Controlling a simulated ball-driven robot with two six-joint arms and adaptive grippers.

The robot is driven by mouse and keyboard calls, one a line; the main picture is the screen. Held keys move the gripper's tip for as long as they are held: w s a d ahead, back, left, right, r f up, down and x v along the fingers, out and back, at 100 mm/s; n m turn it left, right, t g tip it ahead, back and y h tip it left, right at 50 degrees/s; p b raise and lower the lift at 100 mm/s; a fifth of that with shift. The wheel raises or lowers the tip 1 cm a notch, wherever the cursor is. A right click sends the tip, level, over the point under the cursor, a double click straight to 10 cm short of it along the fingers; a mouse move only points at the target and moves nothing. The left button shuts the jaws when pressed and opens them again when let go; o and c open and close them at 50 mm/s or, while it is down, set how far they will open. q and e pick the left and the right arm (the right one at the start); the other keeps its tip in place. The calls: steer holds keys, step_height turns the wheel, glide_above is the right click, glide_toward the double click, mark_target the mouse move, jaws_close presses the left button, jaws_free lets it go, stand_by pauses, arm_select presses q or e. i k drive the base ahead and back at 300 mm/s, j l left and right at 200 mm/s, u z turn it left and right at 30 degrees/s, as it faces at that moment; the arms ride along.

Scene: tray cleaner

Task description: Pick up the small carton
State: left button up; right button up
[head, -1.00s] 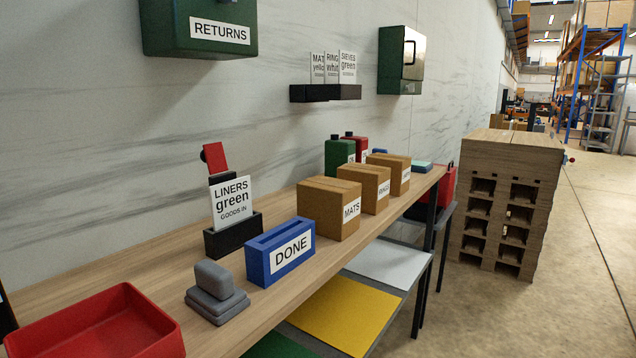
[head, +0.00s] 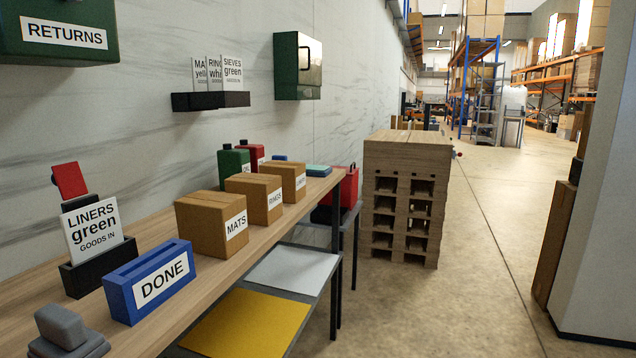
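Three brown cartons stand in a row on the wooden bench in the head view. The nearest and largest is labelled MATS (head: 212,224). The middle carton (head: 254,198) is a little smaller in the picture. The farthest carton (head: 287,180) appears smallest, and its label is too small to read surely. I cannot tell how much of the size difference is distance. Neither of my grippers is in view.
A blue DONE box (head: 149,281), a black holder with a LINERS card (head: 92,232) and a grey block (head: 62,330) stand nearer on the bench (head: 50,283). Green and red canisters stand behind the cartons. Stacked pallets (head: 405,195) stand beyond; open floor lies right.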

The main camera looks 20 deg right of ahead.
mark_target(293, 174)
steer(key=z, duration=0.35)
steer(key=i+u, duration=0.15)
steer(key=u, duration=0.2)
steer(key=i+l+u, duration=0.1)
steer(key=u, duration=0.25)
steer(key=i+l+u, duration=0.1)
steer(key=u, duration=0.25)
steer(key=l, duration=0.1)
